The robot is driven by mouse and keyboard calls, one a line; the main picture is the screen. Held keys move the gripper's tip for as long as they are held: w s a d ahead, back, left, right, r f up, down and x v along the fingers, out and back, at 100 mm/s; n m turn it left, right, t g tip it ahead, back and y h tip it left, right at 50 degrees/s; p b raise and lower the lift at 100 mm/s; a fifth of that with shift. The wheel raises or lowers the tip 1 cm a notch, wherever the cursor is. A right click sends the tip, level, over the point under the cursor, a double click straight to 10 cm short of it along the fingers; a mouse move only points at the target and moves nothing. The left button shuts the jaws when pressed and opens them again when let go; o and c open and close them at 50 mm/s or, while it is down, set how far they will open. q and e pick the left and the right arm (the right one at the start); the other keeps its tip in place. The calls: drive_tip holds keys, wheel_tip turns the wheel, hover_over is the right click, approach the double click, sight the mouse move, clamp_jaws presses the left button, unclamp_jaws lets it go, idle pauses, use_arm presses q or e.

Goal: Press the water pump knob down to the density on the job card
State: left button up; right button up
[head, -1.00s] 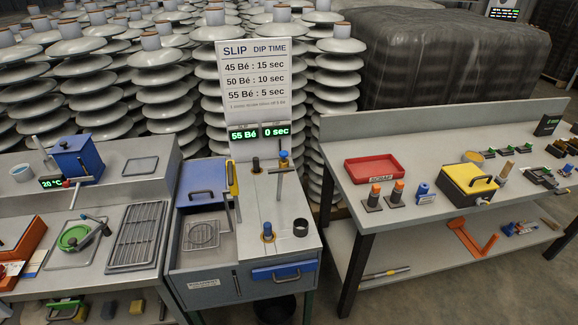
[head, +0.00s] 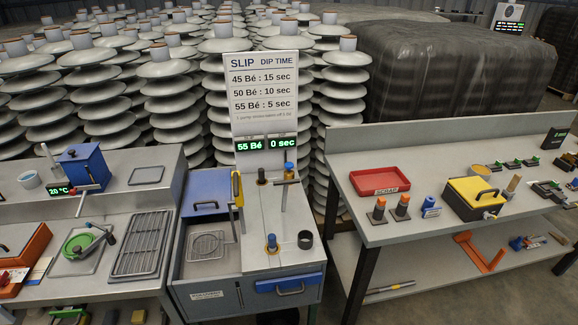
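The dip station (head: 205,293) stands at the middle, with a sign (head: 265,95) listing 45 Bé: 15 sec, 50 Bé: 10 sec and 55 Bé: 5 sec. Its display (head: 250,146) reads 55 Bé and 0 sec. A blue-topped knob (head: 271,242) stands upright near the station's front, and another blue-topped post (head: 289,169) stands at the back beside a T-handled rod (head: 284,196). I cannot tell for sure which is the water pump. Papers lie by the orange box (head: 22,248) at the left; their writing is unreadable. Neither gripper is in view.
A black ring (head: 305,239) and a blue drawer handle (head: 290,287) are close to the front knob. A yellow lever (head: 237,188) rises beside the basin. The right bench holds a red scrap tray (head: 379,181) and a yellow box (head: 474,195). Insulator stacks (head: 170,95) fill the back.

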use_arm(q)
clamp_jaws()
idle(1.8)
